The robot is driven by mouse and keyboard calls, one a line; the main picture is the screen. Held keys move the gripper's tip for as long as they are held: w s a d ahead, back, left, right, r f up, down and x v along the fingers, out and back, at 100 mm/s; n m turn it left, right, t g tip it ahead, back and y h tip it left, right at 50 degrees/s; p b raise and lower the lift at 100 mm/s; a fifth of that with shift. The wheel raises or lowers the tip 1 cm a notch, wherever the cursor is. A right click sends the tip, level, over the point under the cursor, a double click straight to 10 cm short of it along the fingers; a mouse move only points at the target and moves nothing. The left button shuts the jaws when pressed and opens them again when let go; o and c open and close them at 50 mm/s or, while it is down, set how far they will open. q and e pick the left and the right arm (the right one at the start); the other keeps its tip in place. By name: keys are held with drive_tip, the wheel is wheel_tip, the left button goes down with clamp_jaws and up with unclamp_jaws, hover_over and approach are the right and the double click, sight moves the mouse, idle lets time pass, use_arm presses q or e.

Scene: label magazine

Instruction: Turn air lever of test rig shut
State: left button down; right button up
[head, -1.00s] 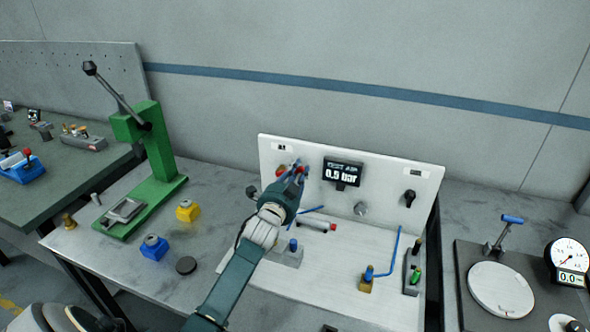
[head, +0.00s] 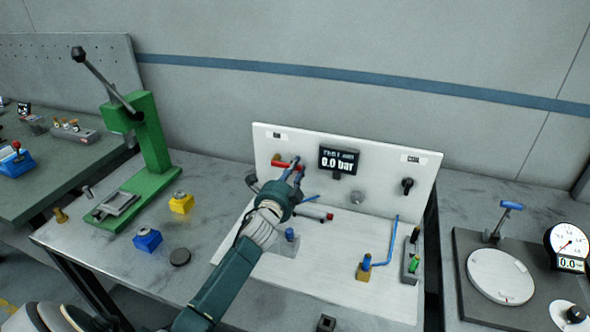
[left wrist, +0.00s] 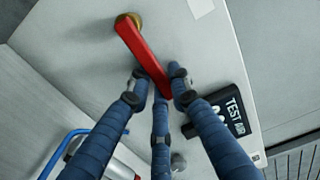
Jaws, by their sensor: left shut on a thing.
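The white test rig (head: 340,262) has an upright back panel on the bench. The red air lever (left wrist: 140,50) runs from a brass pivot (left wrist: 127,20) into my left gripper in the left wrist view. In the head view the lever (head: 281,163) looks roughly level, its right end at the fingers. My left gripper (head: 292,175) is shut on the lever's free end; it also shows in the left wrist view (left wrist: 158,95). The display (head: 340,160) reads 0.0 bar. My right gripper is not in view.
A black knob (head: 407,186) sits on the panel's right. A red-ended cylinder (head: 315,212), blue tubing (head: 390,240) and small fittings lie on the rig base. A green press (head: 145,155) stands left; a gauge plate (head: 500,275) lies right.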

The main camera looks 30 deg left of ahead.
use_arm(q)
drive_tip(key=shift+d+f, duration=0.1)
drive_tip(key=shift+f, duration=0.2)
drive_tip(key=c, duration=1.7)
unclamp_jaws()
drive_tip(key=shift+o, duration=0.8)
drive_tip(key=shift+r, duration=0.15)
drive_tip(key=shift+s, duration=0.1)
drive_tip(key=v, duration=1.2)
